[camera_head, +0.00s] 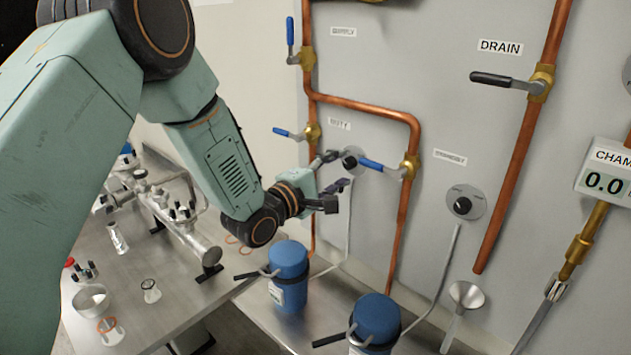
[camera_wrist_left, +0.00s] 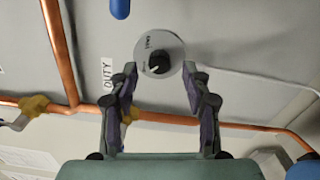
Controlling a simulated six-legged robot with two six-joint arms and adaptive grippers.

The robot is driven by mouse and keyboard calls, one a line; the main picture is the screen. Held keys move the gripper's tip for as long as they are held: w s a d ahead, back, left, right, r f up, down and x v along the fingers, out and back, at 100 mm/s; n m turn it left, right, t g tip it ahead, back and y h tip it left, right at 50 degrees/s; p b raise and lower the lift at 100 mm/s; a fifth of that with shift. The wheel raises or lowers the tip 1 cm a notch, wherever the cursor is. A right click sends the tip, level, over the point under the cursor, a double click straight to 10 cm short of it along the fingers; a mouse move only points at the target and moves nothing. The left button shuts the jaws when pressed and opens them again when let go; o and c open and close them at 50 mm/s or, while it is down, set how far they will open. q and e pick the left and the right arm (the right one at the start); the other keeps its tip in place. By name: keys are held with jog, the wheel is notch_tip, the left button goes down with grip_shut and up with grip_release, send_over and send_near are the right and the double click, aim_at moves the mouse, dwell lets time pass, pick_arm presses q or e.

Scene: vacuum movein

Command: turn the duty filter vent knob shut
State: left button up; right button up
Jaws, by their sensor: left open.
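The duty filter vent knob (camera_head: 352,158) is a small black knob on a round grey plate on the panel, right of the "DUTY" label (camera_head: 339,124). In the left wrist view the black knob (camera_wrist_left: 159,62) shows between the fingertips. My left gripper (camera_head: 337,172) is open and empty, its fingers pointing at the plate. In the head view it covers part of the plate. I cannot tell whether a finger touches the knob. My right gripper is not in view.
A blue-handled valve (camera_head: 385,167) sits close right of the knob, and another (camera_head: 291,133) up left. Copper pipe (camera_head: 365,111) runs above. Blue canisters (camera_head: 290,262) stand below. The standby knob (camera_head: 463,206) is farther right. A bench with glassware (camera_head: 150,291) is at left.

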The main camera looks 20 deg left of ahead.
pick_arm(q)
jog(key=v, duration=1)
dwell(0.4)
